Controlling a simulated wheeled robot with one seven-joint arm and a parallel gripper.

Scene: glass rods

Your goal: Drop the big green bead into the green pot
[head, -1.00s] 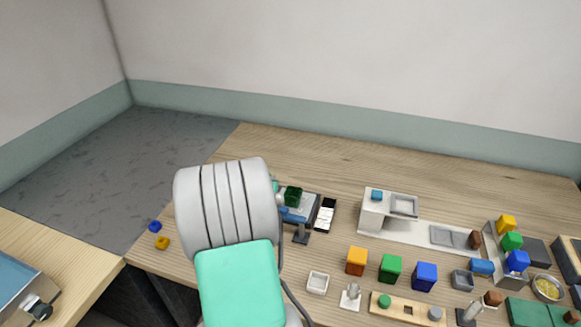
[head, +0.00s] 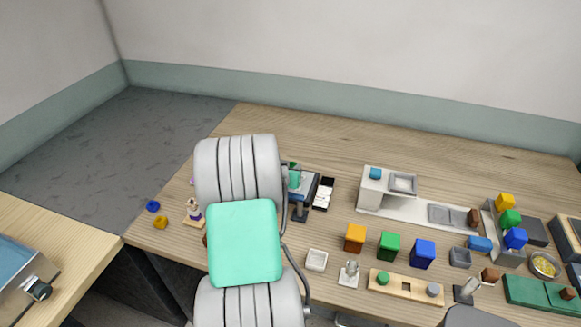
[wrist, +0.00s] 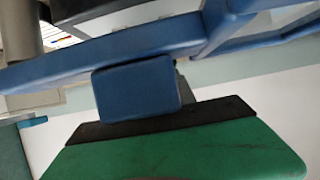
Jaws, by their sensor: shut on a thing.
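In the wrist view my gripper (wrist: 142,105) shows as blue bars with a blue block and a dark pad. The pad lies against a large green surface, which I take as the big green bead (wrist: 190,152), cut off by the frame's lower edge. Its full shape cannot be seen. In the head view my grey and mint arm hides most of the gripper. A green boxy piece (head: 389,246), possibly the green pot, stands on the table right of the arm, between an orange one and a blue one. I cannot see inside it.
The orange box (head: 355,238) and blue box (head: 423,253) flank the green one closely. A small white dish (head: 316,260) and a wooden board (head: 406,286) lie in front. A white stepped stand (head: 372,190) is behind. The table's back strip is clear.

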